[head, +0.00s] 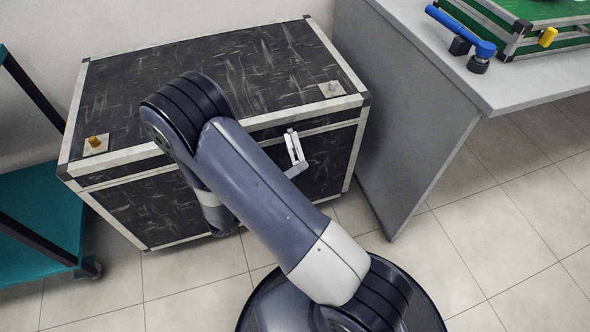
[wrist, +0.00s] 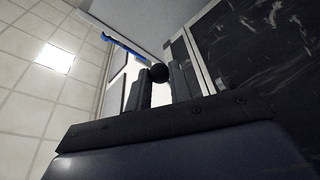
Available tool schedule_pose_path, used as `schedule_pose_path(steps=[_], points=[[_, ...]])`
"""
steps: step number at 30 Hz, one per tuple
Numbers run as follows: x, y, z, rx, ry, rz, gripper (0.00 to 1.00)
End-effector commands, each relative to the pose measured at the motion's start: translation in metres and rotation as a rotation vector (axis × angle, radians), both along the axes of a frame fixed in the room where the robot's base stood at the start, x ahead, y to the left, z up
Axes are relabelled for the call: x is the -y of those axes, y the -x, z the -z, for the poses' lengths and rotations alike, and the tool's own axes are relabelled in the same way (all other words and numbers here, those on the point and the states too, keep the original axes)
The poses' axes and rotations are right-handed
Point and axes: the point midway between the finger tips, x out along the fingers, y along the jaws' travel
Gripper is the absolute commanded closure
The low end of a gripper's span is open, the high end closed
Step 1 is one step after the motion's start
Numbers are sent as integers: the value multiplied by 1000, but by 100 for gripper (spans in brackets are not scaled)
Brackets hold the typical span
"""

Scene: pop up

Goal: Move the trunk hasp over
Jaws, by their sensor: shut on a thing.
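The trunk (head: 130,205) is a black, scuffed case with silver edges, its lid down, against the wall. A silver hasp (head: 294,152) shows on its front, right of my arm, tilted. My arm covers the middle of the trunk front and hides my gripper's fingertips in the head view. In the wrist view my gripper (wrist: 163,84) is shut on a round black knob (wrist: 159,73) between its two fingers. The trunk's black panel (wrist: 260,45) and silver edging are beside it on the right. I cannot tell how the knob joins the hasp.
A grey table (head: 420,130) stands close on the trunk's right, bearing a blue-handled object (head: 462,30) and a green case (head: 545,12). A teal cart (head: 40,210) is on the left. Tiled floor (head: 490,240) is clear in front.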

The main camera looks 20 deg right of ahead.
Motion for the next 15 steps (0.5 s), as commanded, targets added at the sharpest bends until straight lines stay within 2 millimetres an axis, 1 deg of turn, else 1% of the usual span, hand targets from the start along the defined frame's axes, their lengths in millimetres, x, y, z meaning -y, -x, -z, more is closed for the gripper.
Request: schedule_pose_path(steps=[1, 3, 15], points=[[0, 1, -5, 0, 1, 0, 92], [0, 2, -8, 0, 1, 0, 92], [0, 3, -10, 0, 1, 2, 92]])
